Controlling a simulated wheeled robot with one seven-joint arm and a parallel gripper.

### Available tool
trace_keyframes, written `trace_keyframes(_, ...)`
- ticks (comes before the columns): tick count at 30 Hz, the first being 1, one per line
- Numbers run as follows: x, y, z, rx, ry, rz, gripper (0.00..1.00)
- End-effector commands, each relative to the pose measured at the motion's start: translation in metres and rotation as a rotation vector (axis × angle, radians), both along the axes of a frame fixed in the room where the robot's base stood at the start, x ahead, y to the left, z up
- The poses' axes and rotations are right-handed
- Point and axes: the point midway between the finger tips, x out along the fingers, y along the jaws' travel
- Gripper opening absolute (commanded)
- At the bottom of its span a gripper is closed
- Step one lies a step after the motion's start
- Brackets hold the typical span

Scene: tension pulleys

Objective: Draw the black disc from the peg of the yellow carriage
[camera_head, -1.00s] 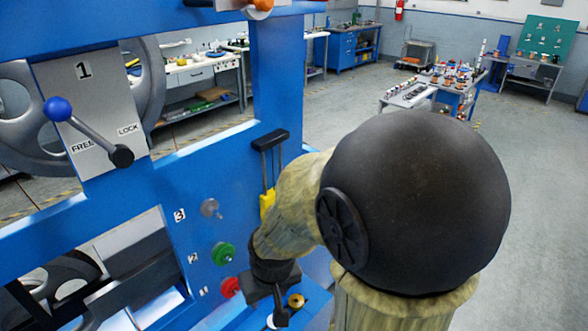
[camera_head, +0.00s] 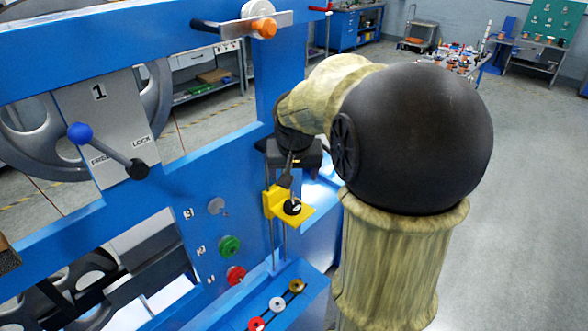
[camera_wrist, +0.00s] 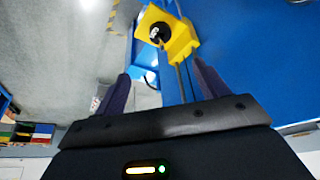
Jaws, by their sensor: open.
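The yellow carriage (camera_head: 274,200) sits on vertical rods at the right part of the blue frame. The black disc (camera_head: 292,208) lies on the carriage's shelf, around its peg. In the wrist view the carriage (camera_wrist: 182,42) and the black disc (camera_wrist: 160,32) show at top centre, beyond the fingertips. My gripper (camera_head: 287,181) is just above the disc in the head view, partly hidden by my own wrist. In the wrist view my gripper (camera_wrist: 162,80) has its two dark fingers wide apart, with nothing between them. The disc appears apart from the fingers.
Green (camera_head: 229,246) and red (camera_head: 236,274) discs hang on the blue panel beside a grey knob (camera_head: 216,206). Below, a ledge holds brass (camera_head: 296,286), white (camera_head: 277,304) and red (camera_head: 256,324) discs.

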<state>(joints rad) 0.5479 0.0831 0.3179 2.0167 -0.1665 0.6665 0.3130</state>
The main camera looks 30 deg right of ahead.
Motion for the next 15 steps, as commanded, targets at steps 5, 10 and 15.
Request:
trace_keyframes(5, 0.001, 0.0, -0.004, 0.001, 0.001, 0.002, 0.73)
trace_keyframes(10, 0.006, -0.003, -0.018, 0.001, 0.005, 0.003, 0.73)
trace_keyframes(15, 0.015, -0.007, -0.042, 0.001, 0.006, 0.004, 0.73)
